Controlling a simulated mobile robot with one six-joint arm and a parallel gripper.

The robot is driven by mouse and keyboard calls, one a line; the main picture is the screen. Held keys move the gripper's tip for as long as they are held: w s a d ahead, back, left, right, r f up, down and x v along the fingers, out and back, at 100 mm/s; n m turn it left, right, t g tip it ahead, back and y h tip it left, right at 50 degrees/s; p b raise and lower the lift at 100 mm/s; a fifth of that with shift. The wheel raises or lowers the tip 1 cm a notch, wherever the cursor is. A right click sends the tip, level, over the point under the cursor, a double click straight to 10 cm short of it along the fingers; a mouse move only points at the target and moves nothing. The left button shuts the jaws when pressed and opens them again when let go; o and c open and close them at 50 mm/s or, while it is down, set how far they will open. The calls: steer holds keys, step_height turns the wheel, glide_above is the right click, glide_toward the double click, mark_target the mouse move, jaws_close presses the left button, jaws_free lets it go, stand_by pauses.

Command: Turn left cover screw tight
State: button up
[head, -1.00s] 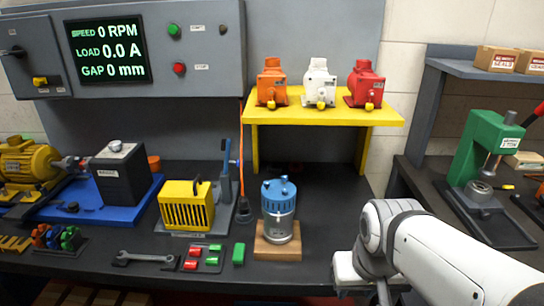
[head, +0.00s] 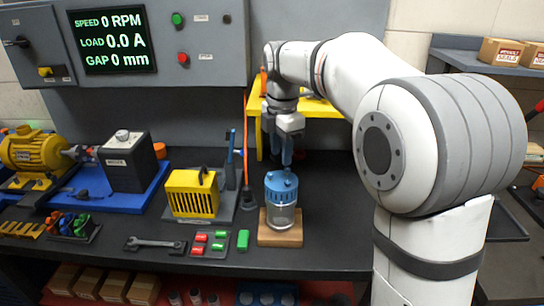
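A cylindrical unit with a blue cover (head: 281,184) and a clear grey body (head: 284,216) stands upright on a wooden block (head: 268,238) on the bench. Small blue bumps show on top of the cover; I cannot make out the left cover screw for certain. My gripper (head: 287,158) points down just above the cover, near its middle to right in the picture. Its narrow dark blue fingers look close together. At this size I cannot tell whether they are open or shut, hold anything, or touch the cover.
My arm hides much of the yellow shelf (head: 262,104) and the right side. A yellow slotted box (head: 191,196) stands left of the unit.

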mark_target(270, 174)
steer(key=w+a+n, duration=0.2)
steer(key=shift+a+r+n, duration=0.15)
steer(key=shift+r+n, duration=0.15)
steer(key=shift+w+a+f+n, duration=0.1)
steer(key=shift+w+a+n, duration=0.1)
steer(key=shift+n, duration=0.1)
step_height(270, 174, down, 8)
steer(key=shift+r, duration=0.25)
steer(key=shift+c, duration=0.4)
jaws_close()
